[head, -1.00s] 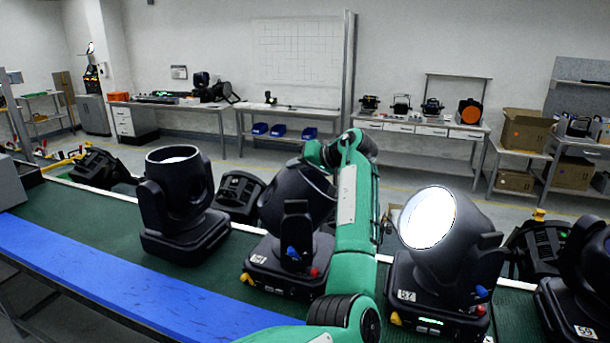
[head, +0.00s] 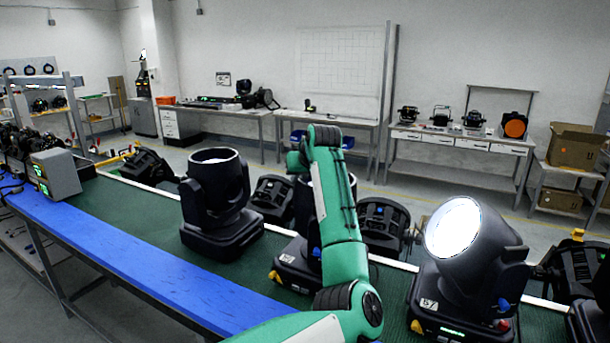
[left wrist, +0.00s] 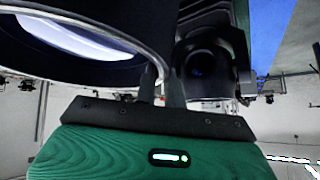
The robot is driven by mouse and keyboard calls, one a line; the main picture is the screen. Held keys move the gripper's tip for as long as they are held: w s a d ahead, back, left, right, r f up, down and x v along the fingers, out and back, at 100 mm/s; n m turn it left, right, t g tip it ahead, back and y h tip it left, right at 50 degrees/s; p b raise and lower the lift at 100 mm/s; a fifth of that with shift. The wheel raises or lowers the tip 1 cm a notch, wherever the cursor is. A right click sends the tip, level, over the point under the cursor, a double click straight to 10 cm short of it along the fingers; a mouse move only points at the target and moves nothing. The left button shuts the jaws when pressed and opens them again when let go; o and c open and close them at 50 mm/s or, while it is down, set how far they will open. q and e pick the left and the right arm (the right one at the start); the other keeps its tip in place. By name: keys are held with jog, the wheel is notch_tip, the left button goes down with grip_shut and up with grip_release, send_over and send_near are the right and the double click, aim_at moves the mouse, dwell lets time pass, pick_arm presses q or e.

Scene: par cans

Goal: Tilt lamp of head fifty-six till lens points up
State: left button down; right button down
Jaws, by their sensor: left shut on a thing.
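The middle moving head (head: 292,265) on the bench is mostly behind my left arm, and its number cannot be read now. Its black lamp (head: 303,205) shows as a narrow strip beside the arm and looks close to upright. The lens is hidden in the head view. My left gripper's fingertips are hidden in the head view, behind my green wrist. In the left wrist view the left gripper (left wrist: 161,85) is shut on the lamp's rim (left wrist: 130,35), with the pale lens (left wrist: 80,36) at the upper left. My right gripper is not in view.
Head 57 (head: 468,270) stands to the right, its bright lens facing forward and left. Another head (head: 217,205) stands to the left with its lens up. A blue strip (head: 130,265) runs along the bench's near side. More fixtures lie behind the bench.

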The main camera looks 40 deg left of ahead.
pick_arm(q)
jog(key=shift+s+a, duration=0.25)
jog(key=shift+a, duration=0.1)
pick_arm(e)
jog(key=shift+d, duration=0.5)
